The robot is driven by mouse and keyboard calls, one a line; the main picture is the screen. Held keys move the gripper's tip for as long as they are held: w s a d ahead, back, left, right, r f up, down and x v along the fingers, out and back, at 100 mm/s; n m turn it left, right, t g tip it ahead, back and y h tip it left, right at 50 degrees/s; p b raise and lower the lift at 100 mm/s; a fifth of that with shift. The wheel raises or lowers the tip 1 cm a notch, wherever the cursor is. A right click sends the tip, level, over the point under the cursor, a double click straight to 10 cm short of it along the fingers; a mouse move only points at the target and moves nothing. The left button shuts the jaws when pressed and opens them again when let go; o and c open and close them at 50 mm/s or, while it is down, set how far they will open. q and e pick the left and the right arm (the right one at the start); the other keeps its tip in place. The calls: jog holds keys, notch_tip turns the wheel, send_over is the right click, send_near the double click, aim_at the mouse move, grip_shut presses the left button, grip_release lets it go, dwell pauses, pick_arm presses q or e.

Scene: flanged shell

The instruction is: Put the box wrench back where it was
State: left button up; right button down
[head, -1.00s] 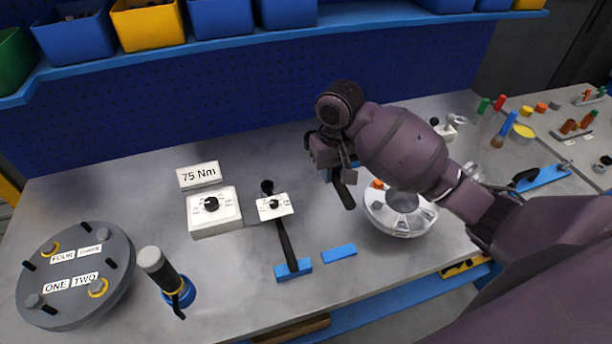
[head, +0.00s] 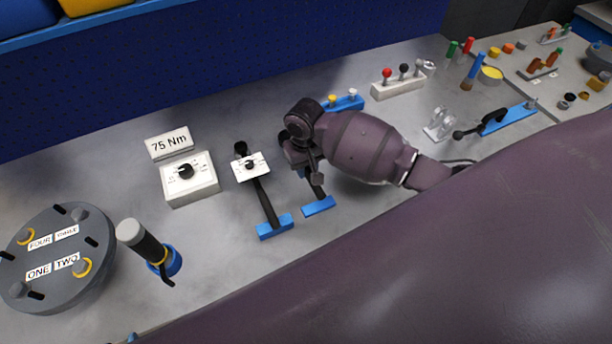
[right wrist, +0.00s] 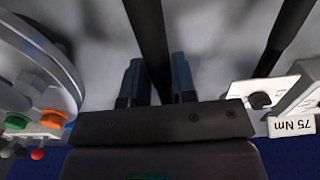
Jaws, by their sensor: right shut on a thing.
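My right gripper (head: 311,170) is shut on the dark handle of the box wrench (head: 316,188), just above the bench. In the right wrist view the box wrench (right wrist: 148,40) runs between the two fingers of the gripper (right wrist: 155,85). One end of the wrench is over a small blue rest (head: 319,206); I cannot tell whether it touches it. The gripper hides the wrench's other end. My left gripper is not in view.
A dark wrench (head: 264,203) with a dial box lies close to the left on another blue rest (head: 275,227). A white dial box (head: 190,180) and a 75 Nm sign (head: 169,144) stand further left. A grey flanged disc (head: 55,258) is at far left.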

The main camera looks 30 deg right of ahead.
aim_at(306, 186)
jog(key=shift+f, duration=2.3)
jog(key=c, duration=0.9)
grip_release()
jog(key=shift+c, duration=0.2)
jog(key=r, duration=1.2)
jog(key=shift+w+r, duration=0.1)
jog(key=shift+w, duration=0.1)
